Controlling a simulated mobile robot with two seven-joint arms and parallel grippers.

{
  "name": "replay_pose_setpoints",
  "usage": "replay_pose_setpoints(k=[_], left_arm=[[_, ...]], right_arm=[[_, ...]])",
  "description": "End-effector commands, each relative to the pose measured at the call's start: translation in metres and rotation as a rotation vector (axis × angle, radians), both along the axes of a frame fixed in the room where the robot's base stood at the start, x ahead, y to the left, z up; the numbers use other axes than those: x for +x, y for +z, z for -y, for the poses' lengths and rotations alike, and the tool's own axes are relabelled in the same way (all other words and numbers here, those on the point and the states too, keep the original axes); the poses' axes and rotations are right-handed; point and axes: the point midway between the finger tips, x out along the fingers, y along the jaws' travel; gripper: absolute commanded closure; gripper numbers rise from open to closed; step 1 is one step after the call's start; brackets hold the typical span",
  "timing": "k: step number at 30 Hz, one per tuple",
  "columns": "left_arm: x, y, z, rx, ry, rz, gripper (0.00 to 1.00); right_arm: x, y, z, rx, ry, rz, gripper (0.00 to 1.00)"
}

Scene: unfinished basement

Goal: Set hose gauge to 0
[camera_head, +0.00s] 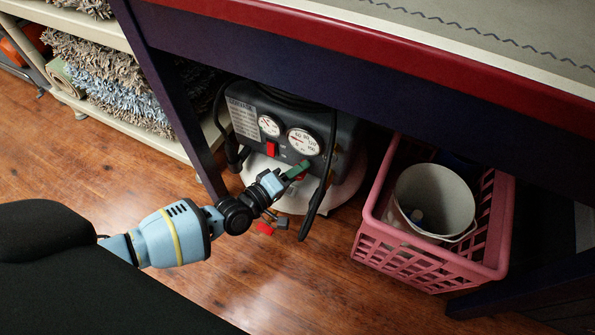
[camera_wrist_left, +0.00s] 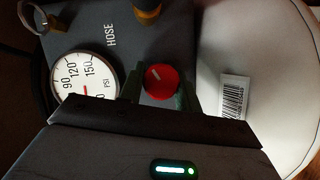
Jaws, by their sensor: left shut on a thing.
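The dark compressor (camera_head: 245,118) sits under the table on a white round tank (camera_head: 345,190). Its front has two white dial gauges, a smaller left one (camera_head: 268,125) and a larger right one (camera_head: 303,141). In the left wrist view a PSI gauge (camera_wrist_left: 78,72) lies left of the red round knob (camera_wrist_left: 160,76), with the word HOSE above. Its red needle shows, but I cannot read its exact value. My left gripper (camera_head: 297,171) is at the panel below the larger gauge. Its fingers (camera_wrist_left: 159,90) are shut on the red knob, one on each side. My right gripper is out of view.
A pink crate (camera_head: 405,250) with a white bucket (camera_head: 435,190) stands right of the compressor. The red-edged table (camera_head: 400,62) is overhead, with a dark leg (camera_head: 178,100) at left. A black hose (camera_head: 322,190) hangs beside my gripper. A shelf (camera_head: 95,110) holds rugs.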

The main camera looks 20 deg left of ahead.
Motion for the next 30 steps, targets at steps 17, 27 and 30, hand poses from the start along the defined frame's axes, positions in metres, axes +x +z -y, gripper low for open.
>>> replay_pose_setpoints(k=[17, 27, 30], left_arm=[[-0.0008, -0.0038, 0.0004, -0.547, 0.001, -0.02, 0.89], [-0.0005, -0.0043, 0.001, -0.85, 0.002, -0.032, 0.89], [-0.0007, -0.0044, 0.0013, -0.922, 0.001, -0.034, 0.89]], right_arm=[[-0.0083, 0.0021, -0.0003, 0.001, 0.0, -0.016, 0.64], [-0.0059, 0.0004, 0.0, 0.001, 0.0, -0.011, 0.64], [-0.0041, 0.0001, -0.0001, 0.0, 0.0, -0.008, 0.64]])
